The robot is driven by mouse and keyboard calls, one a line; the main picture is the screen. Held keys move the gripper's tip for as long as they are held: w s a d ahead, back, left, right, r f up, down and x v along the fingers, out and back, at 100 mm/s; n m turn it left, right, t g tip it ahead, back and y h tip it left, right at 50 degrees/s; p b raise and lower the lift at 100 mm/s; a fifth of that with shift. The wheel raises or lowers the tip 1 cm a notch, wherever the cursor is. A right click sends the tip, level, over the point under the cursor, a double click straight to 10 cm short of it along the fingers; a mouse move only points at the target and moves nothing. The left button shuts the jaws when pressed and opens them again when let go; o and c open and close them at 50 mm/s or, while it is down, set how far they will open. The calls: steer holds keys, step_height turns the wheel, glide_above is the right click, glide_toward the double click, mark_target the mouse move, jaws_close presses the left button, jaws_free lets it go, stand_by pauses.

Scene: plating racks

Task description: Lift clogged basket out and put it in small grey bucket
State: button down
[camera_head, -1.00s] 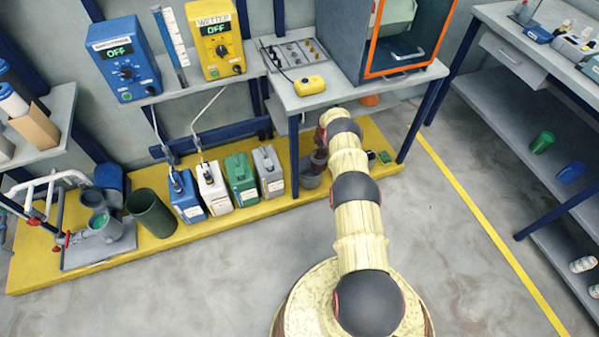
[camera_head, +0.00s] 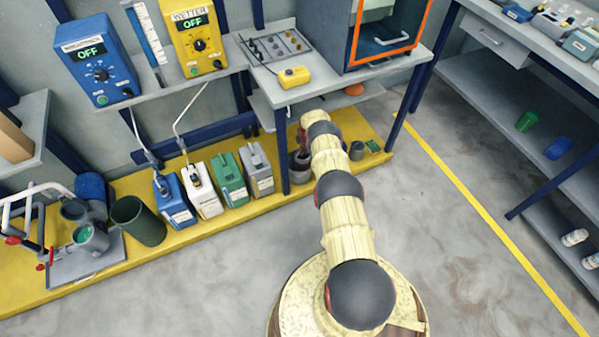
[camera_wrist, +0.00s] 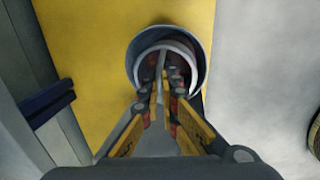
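My gripper (camera_wrist: 165,95) points down into a round grey bucket (camera_wrist: 201,50) on the yellow platform in the wrist view. A paler curved rim, perhaps the basket (camera_wrist: 178,45), shows inside the bucket. A thin grey strip lies between my fingertips, which are close together. I cannot tell whether they grip it. In the head view my gripper (camera_head: 301,160) is low beside the front bench leg, and its fingers are too small to read. A small grey bucket (camera_head: 357,151) stands to its right on the platform. Any clog is not visible.
The navy bench leg (camera_head: 283,150) stands just left of my gripper. White, green and grey canisters (camera_head: 257,168) stand farther left, with a dark green bin (camera_head: 138,220). The floor in front is clear.

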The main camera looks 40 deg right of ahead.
steer(key=c, duration=2)
jaws_free()
steer(key=shift+o, duration=0.2)
steer(key=shift+r, duration=0.6)
step_height(320, 180, up, 6)
steer(key=s, duration=0.1)
steer(key=shift+s+a, duration=0.15)
steer(key=shift+s, duration=0.05)
